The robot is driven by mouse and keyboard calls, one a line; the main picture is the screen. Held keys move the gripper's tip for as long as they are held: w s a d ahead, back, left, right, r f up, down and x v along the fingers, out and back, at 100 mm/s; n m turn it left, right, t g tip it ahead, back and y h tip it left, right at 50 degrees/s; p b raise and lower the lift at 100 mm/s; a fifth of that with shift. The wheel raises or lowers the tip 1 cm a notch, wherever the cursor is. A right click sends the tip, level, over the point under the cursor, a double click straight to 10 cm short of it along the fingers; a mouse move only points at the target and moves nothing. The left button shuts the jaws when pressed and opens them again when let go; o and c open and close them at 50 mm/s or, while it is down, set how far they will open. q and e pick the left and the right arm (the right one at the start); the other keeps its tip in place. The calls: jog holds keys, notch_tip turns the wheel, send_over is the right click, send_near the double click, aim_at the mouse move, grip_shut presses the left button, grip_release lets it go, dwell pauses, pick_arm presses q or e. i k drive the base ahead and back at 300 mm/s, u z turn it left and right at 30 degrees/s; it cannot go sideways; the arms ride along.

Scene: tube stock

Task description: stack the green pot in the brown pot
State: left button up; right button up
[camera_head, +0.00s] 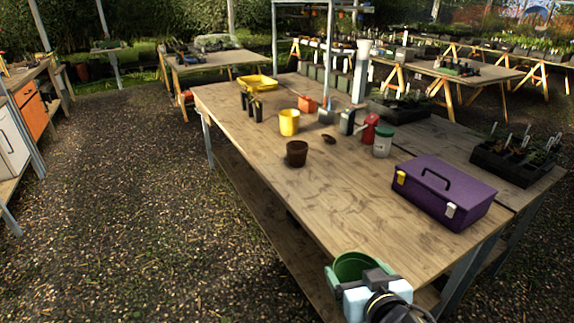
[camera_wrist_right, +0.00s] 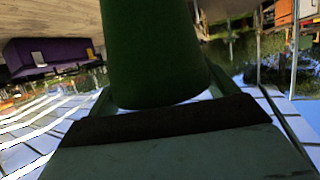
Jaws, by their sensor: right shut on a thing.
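The green pot (camera_head: 352,266) is at the bottom of the head view, near the table's front edge. My right gripper (camera_head: 366,280) is shut on it. In the right wrist view the green pot (camera_wrist_right: 152,55) fills the middle, between the fingers. The brown pot (camera_head: 297,153) stands upright on the wooden table, its dark opening facing up, well apart from the green pot. My left gripper is not in view.
On the wooden table (camera_head: 250,120), a purple toolbox (camera_head: 445,190) stands at the right. A yellow pot (camera_head: 289,122), a white jar (camera_head: 382,142) and a red spray bottle (camera_head: 370,128) stand behind the brown pot. The tabletop in front of the brown pot is clear.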

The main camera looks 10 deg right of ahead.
aim_at(297, 157)
jog(key=u, duration=0.75)
jog(key=i, duration=1.35)
jog(key=u, duration=0.2)
jog(key=i, duration=1.45)
jog(key=z, duration=1.6)
jog(key=i, duration=0.65)
jog(key=z, duration=0.65)
